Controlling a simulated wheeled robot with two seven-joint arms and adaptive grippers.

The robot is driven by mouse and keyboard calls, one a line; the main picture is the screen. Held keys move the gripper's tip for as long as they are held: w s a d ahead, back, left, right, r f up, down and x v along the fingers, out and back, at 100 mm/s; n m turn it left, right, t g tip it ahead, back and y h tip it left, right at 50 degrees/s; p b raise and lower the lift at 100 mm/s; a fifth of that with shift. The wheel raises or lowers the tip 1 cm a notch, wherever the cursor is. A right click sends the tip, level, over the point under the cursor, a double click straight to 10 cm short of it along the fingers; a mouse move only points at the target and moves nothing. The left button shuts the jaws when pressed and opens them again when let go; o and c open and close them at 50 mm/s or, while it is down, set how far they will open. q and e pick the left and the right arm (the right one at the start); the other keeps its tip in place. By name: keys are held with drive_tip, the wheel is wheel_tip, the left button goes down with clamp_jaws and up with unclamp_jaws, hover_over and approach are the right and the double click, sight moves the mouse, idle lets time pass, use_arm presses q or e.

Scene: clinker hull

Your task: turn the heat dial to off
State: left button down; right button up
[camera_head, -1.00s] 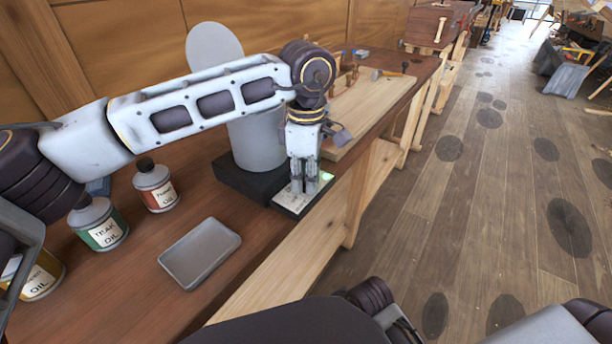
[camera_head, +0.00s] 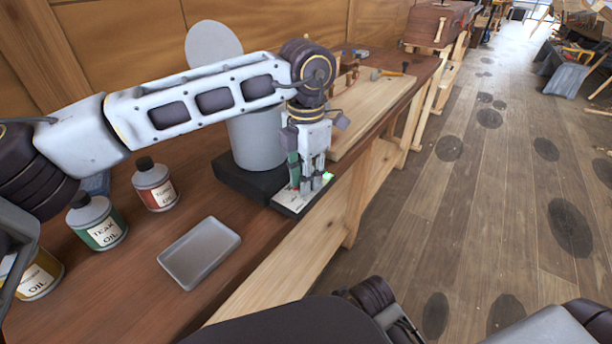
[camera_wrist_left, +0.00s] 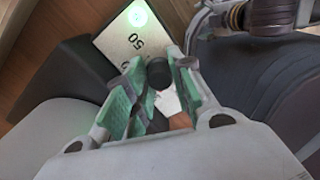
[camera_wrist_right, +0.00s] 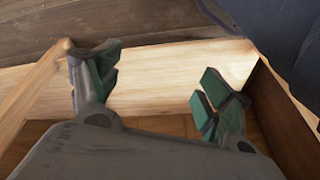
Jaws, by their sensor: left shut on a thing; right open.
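The heat dial (camera_wrist_left: 158,73) is a dark round knob on a pale control panel (camera_wrist_left: 118,42) in the left wrist view. The panel carries a "50" mark, a partly covered mark and a lit green lamp (camera_wrist_left: 138,16). In the head view the panel (camera_head: 288,203) juts from the black base of a grey pot (camera_head: 258,140). My left gripper (camera_head: 307,188) points down over the panel, its green-padded fingers shut on the dial's sides. The fingers hide the dial in the head view. My right gripper (camera_wrist_right: 160,85) is open and empty near pale wooden boards.
A grey tray (camera_head: 200,253) lies on the workbench (camera_head: 130,290) in front. Several oil containers, among them a teak oil bottle (camera_head: 97,222) and a red-labelled bottle (camera_head: 155,185), stand at left. A pale board (camera_head: 370,112) lies beyond the pot. Open floor is at right.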

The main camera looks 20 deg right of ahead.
use_arm(q)
drive_tip(key=n, duration=0.6)
drive_tip(key=shift+n+b, duration=0.3)
drive_tip(key=shift+n, duration=0.1)
idle(0.4)
drive_tip(key=c, duration=1.5)
unclamp_jaws()
drive_tip(key=shift+r, duration=6)
